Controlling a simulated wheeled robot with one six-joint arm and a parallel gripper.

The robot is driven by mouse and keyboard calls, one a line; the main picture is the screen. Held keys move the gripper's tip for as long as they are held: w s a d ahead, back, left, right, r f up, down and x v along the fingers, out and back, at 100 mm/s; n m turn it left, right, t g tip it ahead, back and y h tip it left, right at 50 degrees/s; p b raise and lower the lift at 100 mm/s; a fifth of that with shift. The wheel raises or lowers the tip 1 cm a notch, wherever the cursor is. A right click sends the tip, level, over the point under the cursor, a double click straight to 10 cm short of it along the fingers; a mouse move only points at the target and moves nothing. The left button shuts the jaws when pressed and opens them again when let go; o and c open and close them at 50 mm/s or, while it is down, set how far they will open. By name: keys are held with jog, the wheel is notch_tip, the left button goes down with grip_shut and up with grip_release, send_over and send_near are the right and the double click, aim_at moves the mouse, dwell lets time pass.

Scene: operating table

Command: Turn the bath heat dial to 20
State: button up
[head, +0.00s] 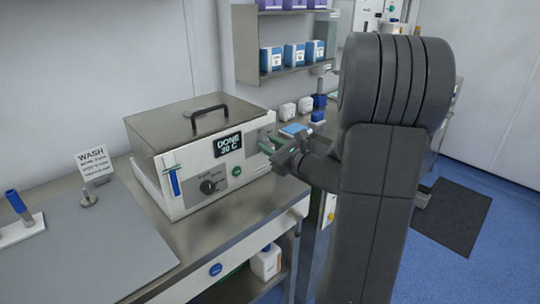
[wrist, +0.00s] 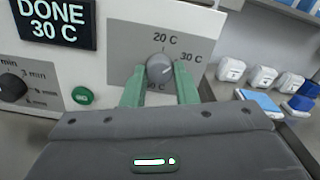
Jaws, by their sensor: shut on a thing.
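The bath heat dial (wrist: 160,69) is a round grey knob on a grey plate on the bath's front. "20 C" is printed above it and "30 C" to its upper right; a lower label is partly hidden. Its light mark appears to point up and right, towards 30 C. My gripper (wrist: 160,74) has its green fingers shut on the dial, one on each side. In the head view my gripper (head: 267,143) is at the right of the bath's front and covers the dial. The bath (head: 180,205) has a steel lid, and its display (wrist: 55,23) reads "DONE 30 C".
A black timer dial (wrist: 11,87) and a green button (wrist: 82,96) are left of the heat dial. White jars (wrist: 262,76) and a blue-topped box (wrist: 258,101) stand to the right.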

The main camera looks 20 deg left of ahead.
jog(key=n+b, duration=0.8)
jog(key=b, duration=0.4)
jog(key=shift+f+n, duration=0.1)
jog(key=shift+n, duration=0.2)
jog(key=o, duration=1)
jog(key=v, duration=1.4)
jog(key=shift+a, duration=0.2)
